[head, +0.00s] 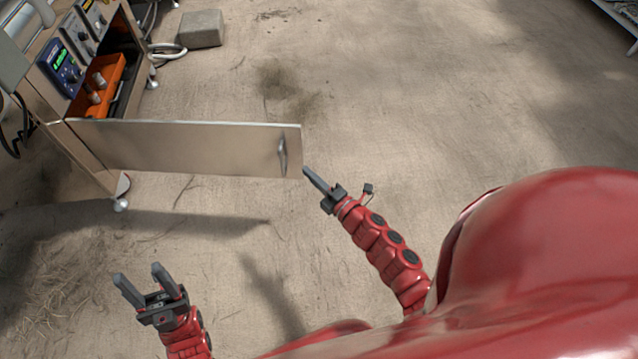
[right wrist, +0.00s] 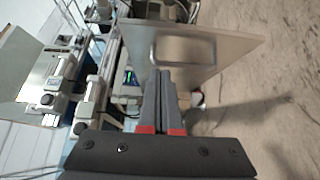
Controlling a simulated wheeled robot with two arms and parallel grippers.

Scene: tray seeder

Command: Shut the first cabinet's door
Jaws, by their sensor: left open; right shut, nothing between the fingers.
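The cabinet door (head: 200,146) stands swung wide open from the cabinet (head: 88,155) at the upper left, with a metal handle (head: 282,152) near its free edge. The door also shows in the right wrist view (right wrist: 225,50), with its handle (right wrist: 185,50) just beyond my fingertips. My right gripper (head: 307,171) is shut and empty, its tips close to the door's free edge; I cannot tell whether they touch it. My left gripper (head: 138,276) is open and empty, above the floor at the lower left, well apart from the door.
A grey block (head: 201,28) lies on the floor at the back near cables. The floor right of the door is clear.

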